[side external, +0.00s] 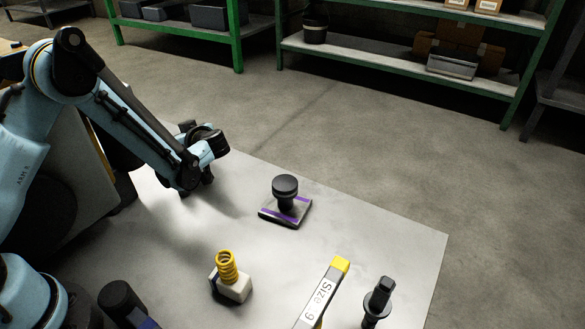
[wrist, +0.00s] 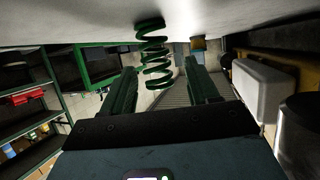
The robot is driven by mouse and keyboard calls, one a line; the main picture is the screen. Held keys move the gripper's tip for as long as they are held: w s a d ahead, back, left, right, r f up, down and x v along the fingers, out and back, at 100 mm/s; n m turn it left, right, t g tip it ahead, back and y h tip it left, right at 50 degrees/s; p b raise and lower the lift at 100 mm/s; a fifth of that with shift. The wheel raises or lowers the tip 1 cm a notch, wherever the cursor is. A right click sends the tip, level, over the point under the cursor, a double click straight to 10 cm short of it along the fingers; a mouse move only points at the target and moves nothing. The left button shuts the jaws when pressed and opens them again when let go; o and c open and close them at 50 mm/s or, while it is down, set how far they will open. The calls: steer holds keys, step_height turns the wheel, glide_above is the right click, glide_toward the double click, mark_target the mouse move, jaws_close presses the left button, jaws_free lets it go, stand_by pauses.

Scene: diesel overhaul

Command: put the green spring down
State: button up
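The green spring (wrist: 153,58) shows in the wrist view, just beyond and between my fingertips. Its upper end in the picture meets the pale surface (wrist: 90,22) across the top of that view. My gripper (wrist: 161,68) has its two dark fingers apart, with a visible gap between the spring and each finger, so it looks open. In the side view my gripper (side external: 197,184) is low at the far left part of the pale table (side external: 395,240). The spring cannot be made out there; my arm seems to hide it.
A dark knobbed part (side external: 285,188) sits on a purple-edged plate right of my gripper. A yellow spring (side external: 227,267) on a white block, a yellow-ended "SIZE" piece (side external: 325,290) and a dark stepped part (side external: 378,301) stand nearer the front. The table between is clear.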

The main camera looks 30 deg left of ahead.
steer(key=shift+r, duration=0.1)
steer(key=shift+d+r, duration=0.15)
steer(key=shift+d, duration=0.2)
steer(key=v, duration=1.1)
steer(key=s+d+r+m+t+h, duration=0.1)
steer(key=s+d+r+m+h, duration=0.1)
steer(key=s+m+h, duration=0.4)
steer(key=s+d+r+m+t+h, duration=0.2)
steer(key=s+d+r+m+h, duration=0.1)
steer(key=s+m+h, duration=0.4)
steer(key=shift+s+d+r+m+t, duration=0.2)
steer(key=shift+d+r+m+t, duration=0.1)
steer(key=shift+r+m, duration=0.65)
